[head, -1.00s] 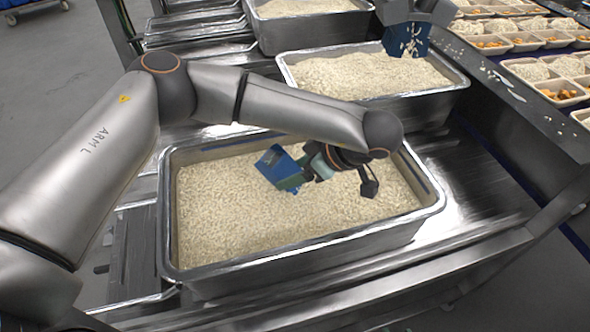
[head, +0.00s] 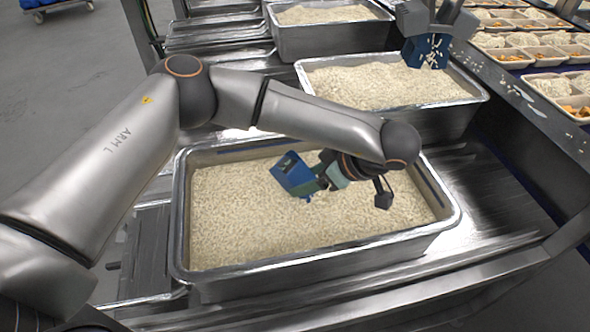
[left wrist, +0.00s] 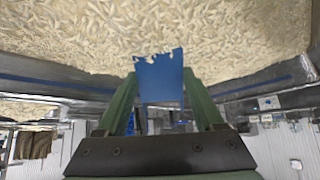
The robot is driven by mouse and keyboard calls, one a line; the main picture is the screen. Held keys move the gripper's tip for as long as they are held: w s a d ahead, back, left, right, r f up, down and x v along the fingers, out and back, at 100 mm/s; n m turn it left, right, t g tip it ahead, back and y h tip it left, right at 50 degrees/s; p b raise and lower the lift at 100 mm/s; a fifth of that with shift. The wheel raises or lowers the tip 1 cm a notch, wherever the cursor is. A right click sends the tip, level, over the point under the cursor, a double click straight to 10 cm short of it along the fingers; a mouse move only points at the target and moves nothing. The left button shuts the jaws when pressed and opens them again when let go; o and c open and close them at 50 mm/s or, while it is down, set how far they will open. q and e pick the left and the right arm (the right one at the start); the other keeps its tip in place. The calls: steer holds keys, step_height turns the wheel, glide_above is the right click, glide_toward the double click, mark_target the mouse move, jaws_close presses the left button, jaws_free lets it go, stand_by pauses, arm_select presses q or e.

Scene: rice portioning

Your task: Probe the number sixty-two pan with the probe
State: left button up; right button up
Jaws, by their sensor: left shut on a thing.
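My left gripper (head: 322,180) is shut on a blue scoop-like tool (head: 292,174). The tool also shows between the green fingers in the left wrist view (left wrist: 160,84), with a ragged pale edge at its far end. I cannot make out a probe. The gripper and tool are over the near metal pan (head: 182,225), which is filled with pale rice (head: 240,225). Whether the tool touches the rice I cannot tell. No number is readable on any pan. My right gripper is not in view.
A second rice pan (head: 480,98) stands behind the near one, with a third pan (head: 290,42) farther back. Another blue tool (head: 427,50) with white grains on it hangs from a grey gripper at the top. Filled trays (head: 510,50) stand at the upper right.

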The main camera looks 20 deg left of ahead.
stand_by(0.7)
arm_select(q)
steer(key=shift+r, duration=0.25)
step_height(320, 180, up, 6)
steer(key=p, duration=0.4)
step_height(320, 180, up, 8)
steer(key=p, duration=0.4)
steer(key=shift+f+p, duration=0.2)
steer(key=shift+p, duration=0.1)
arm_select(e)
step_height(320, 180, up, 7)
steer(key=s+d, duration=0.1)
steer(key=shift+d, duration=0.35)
